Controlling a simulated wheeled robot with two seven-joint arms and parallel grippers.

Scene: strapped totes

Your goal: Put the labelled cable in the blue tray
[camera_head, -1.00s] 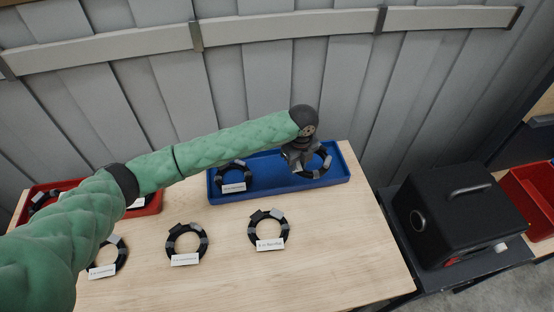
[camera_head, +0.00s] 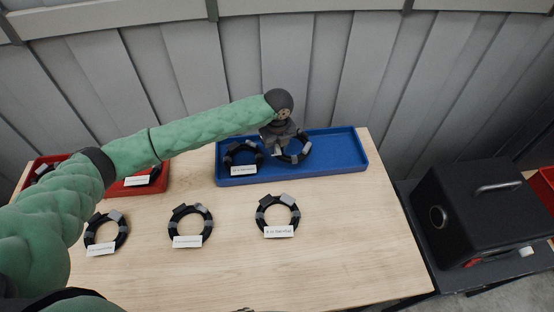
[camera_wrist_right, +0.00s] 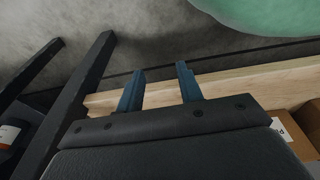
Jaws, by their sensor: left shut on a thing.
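The blue tray (camera_head: 335,168) lies at the back of the wooden table. My left gripper (camera_head: 279,150) is over the middle of the tray, shut on a black ring-shaped cable (camera_head: 306,148) with grey bands. The gripper partly hides this cable, and I cannot tell whether it touches the tray floor. Another coiled cable (camera_head: 231,155) with a white label lies in the tray's left part, close beside the held one. Three more labelled cables lie on the table: left (camera_head: 123,232), middle (camera_head: 208,224) and right (camera_head: 296,213). My right gripper (camera_wrist_right: 160,78) is open and empty in the right wrist view.
A red tray (camera_head: 122,190) with coiled cables stands at the left, partly behind my left arm. A black case (camera_head: 480,215) sits on a dark surface right of the table. A grey wall stands close behind the blue tray. The table's front right is clear.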

